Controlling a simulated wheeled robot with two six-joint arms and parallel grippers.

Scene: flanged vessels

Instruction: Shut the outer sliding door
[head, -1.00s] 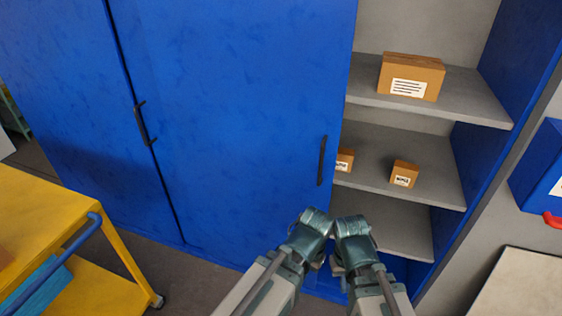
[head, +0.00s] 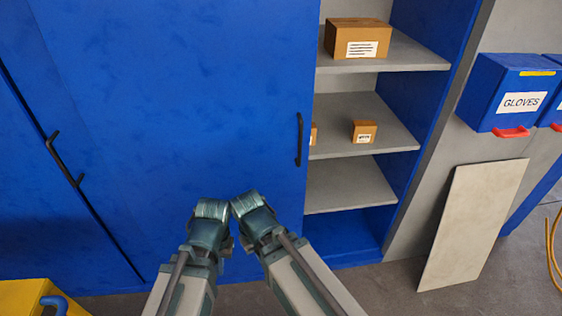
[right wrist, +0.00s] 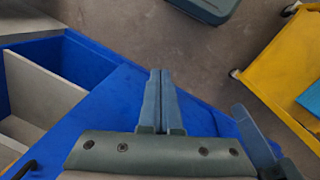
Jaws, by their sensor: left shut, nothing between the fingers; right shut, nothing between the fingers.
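A blue sliding door (head: 190,110) with a black bar handle (head: 299,140) near its right edge covers the middle of the cabinet. The cabinet stands open to the right of that edge. Another blue door panel (head: 25,190) lies to the left, with a black handle (head: 64,158) by the seam. My left gripper (head: 212,209) and right gripper (head: 250,202) are shut and empty, close together in front of the door's lower part, left of and below the right handle. The right gripper's closed fingers also show in the right wrist view (right wrist: 160,95). Contact with the door cannot be told.
Grey shelves (head: 350,185) in the opening hold a large carton (head: 357,38) and small boxes (head: 364,131). Blue glove bins (head: 508,92) hang at the right above a leaning pale board (head: 473,225). A yellow cart (head: 40,296) is at lower left. Floor shows between cabinet and board.

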